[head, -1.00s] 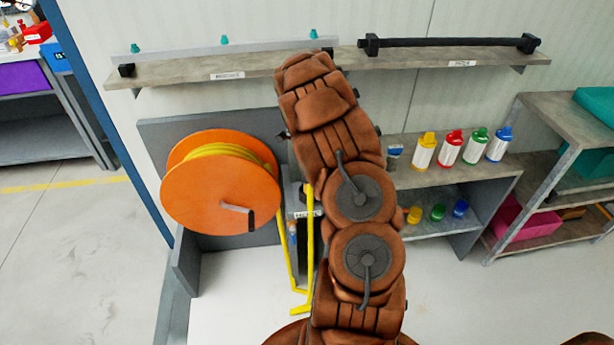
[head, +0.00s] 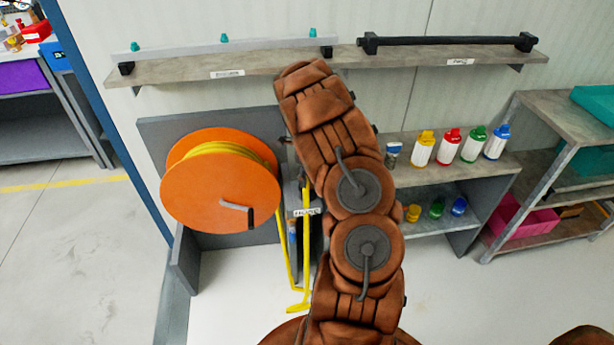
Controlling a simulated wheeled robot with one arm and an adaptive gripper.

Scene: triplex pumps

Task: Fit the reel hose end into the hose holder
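The orange hose reel (head: 215,195) with its black crank handle stands at the left in the head view, against a grey panel. The yellow hose (head: 283,245) runs down from the reel to the floor, bends, and rises again as a second yellow length (head: 306,235) beside my arm. The hose's upper end is hidden or too small to make out. A small white label (head: 307,212), probably on the hose holder, shows just left of my arm; the holder itself is mostly hidden. My gripper is hidden behind my brown arm.
A wall shelf (head: 180,69) with a grey rail and a black bar runs above. At the right, a lower shelf (head: 455,176) carries several coloured bottles and small jars. A metal rack (head: 555,120) stands at far right. Floor at the left is clear.

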